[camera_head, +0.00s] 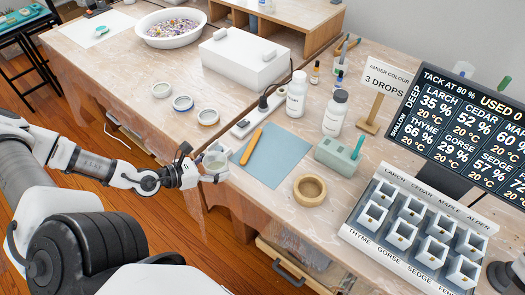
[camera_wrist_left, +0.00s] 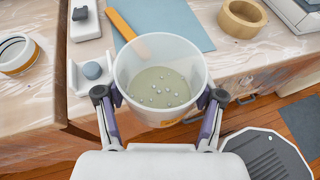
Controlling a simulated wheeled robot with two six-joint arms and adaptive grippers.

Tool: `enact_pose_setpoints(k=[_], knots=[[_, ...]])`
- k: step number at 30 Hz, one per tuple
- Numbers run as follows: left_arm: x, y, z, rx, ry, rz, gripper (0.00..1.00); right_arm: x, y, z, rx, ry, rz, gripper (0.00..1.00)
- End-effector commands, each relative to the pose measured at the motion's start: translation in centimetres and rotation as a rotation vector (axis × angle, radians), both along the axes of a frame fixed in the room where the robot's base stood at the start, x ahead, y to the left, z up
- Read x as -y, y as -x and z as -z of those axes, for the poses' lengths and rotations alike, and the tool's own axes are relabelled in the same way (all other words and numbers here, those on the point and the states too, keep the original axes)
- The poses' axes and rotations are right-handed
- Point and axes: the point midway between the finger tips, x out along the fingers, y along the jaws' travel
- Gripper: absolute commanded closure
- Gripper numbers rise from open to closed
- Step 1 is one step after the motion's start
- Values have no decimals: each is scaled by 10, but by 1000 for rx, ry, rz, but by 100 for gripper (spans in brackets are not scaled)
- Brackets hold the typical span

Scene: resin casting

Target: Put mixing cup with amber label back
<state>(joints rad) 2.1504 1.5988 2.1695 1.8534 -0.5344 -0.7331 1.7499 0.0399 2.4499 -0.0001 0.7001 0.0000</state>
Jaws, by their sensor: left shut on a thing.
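My left gripper (camera_head: 198,172) is shut on a translucent mixing cup (camera_head: 215,161) at the front edge of the worktable. In the left wrist view the cup (camera_wrist_left: 160,85) stands between the fingers (camera_wrist_left: 162,112), upright or nearly so. It holds a pale greenish liquid with several small bubbles. A part of an amber label (camera_wrist_left: 172,122) shows low on its near side. I cannot tell whether the cup's base touches anything. My right gripper is not in view.
Several round cups (camera_head: 208,116) stand on the left tabletop; one with an amber band (camera_wrist_left: 18,58) shows in the left wrist view. A blue mat (camera_head: 268,160) with an orange stick, a wooden ring (camera_head: 309,190), white bottles (camera_head: 334,112) and a mould tray (camera_head: 372,245) lie to the right.

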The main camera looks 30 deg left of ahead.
Motion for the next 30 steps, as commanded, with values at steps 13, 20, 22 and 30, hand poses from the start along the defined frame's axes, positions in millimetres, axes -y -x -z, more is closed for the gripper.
enact_pose_setpoints(k=[13,20,22,30], knots=[[11,-24,14,14,1,3,68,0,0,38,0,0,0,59],[32,-71,19,11,-3,5,68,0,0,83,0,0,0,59],[38,-84,18,11,-5,5,68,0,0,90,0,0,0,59],[58,-131,17,10,-3,0,68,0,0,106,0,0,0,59]])
